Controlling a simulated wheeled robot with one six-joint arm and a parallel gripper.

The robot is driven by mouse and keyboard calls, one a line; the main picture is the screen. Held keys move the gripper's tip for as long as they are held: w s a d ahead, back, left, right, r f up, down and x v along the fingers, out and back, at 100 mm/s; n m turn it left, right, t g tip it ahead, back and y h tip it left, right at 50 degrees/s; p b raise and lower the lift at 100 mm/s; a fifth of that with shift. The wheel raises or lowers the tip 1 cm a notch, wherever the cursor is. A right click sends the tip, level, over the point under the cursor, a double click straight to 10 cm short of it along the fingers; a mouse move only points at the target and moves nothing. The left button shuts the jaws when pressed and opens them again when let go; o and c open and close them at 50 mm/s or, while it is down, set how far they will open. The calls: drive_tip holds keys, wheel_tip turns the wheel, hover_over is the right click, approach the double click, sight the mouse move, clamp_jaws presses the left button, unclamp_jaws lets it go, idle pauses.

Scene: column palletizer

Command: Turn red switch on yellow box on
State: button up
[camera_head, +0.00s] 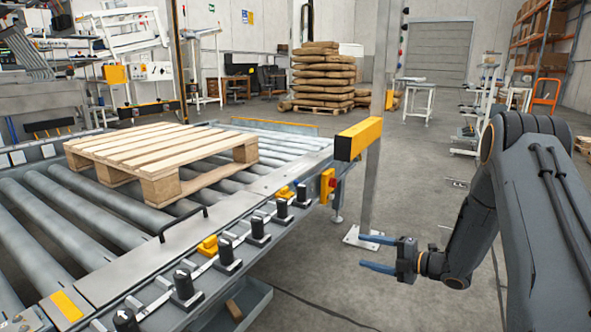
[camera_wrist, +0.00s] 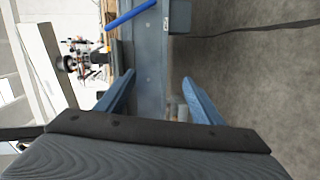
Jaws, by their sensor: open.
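A small yellow box (camera_head: 325,187) is mounted on the side of the roller conveyor's frame, near its far right corner, in the head view. A red switch (camera_head: 333,183) sits on its right face; it is too small to tell its position. My gripper (camera_head: 362,251) is open and empty, with blue fingers pointing left, to the right of and lower in the picture than the box. The wrist view shows both fingers (camera_wrist: 158,80) spread, with a grey beam beyond them. I cannot make out the yellow box or red switch in the wrist view.
The roller conveyor (camera_head: 110,215) carries a wooden pallet (camera_head: 160,150). A grey post (camera_head: 376,130) with a yellow sensor housing (camera_head: 358,139) stands right of the box, its foot just behind my gripper. A blue bar (camera_wrist: 132,15) crosses the wrist view's top. Floor right of the conveyor is mostly clear.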

drive_tip(key=w+a+r+m+h, duration=0.4)
drive_tip(key=a+r+m, duration=0.1)
drive_tip(key=a, duration=0.4)
drive_tip(key=s+a+r+m+g+h, duration=0.2)
drive_tip(key=s+a+r+m+h, duration=0.3)
drive_tip(key=s+a+m, duration=0.3)
drive_tip(key=s+a+r+m+g+h, duration=0.1)
drive_tip(key=s+a+m+g, duration=0.15)
drive_tip(key=s, duration=1.05)
drive_tip(key=s+a+r+m+g+h, duration=0.1)
drive_tip(key=s+m+g, duration=0.2)
drive_tip(key=s, duration=1)
drive_tip(key=s+a+r+m+g+h, duration=0.1)
drive_tip(key=s+a+m+g, duration=0.15)
drive_tip(key=s, duration=1.15)
drive_tip(key=d+r+m+p, duration=0.6)
drive_tip(key=d+r+p, duration=1.3)
drive_tip(key=r+p, duration=0.5)
drive_tip(key=shift+d+r+p, duration=0.15)
drive_tip(key=shift+d+p, duration=0.05)
drive_tip(key=shift+p, duration=1.05)
